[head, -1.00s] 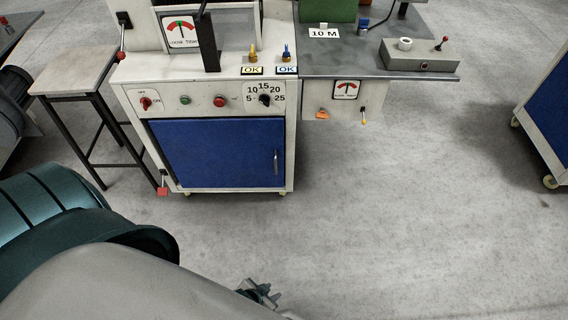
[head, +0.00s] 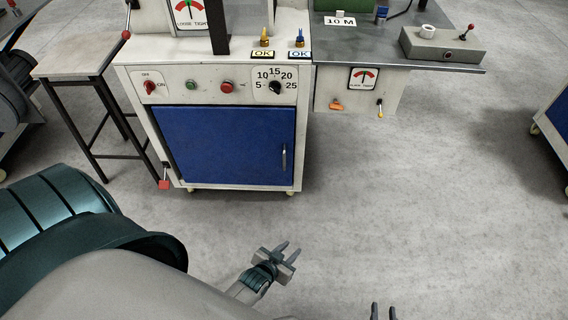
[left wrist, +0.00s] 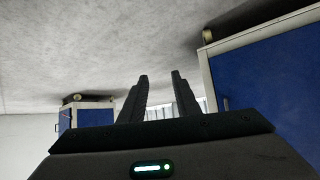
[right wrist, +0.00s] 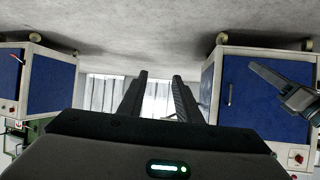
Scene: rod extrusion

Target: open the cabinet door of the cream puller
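The cream puller (head: 134,82) stands ahead in the head view, a cream machine with a blue cabinet door (head: 222,143) low on its front. The door is shut, and its vertical metal handle (head: 284,157) is near the right edge. My left gripper (head: 291,248) is open and empty, over the floor in front of the door and apart from it. My right gripper (head: 384,311) is open and empty at the bottom edge, further right. The right wrist view shows a blue door (right wrist: 265,102) upside down, with my left gripper in front of it.
A stool-like table (head: 82,58) stands left of the machine. A grey worktop (head: 350,45) with a control box (head: 442,46) adjoins at right. Another blue cabinet (head: 558,118) is at the far right. The floor (head: 420,210) between is clear.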

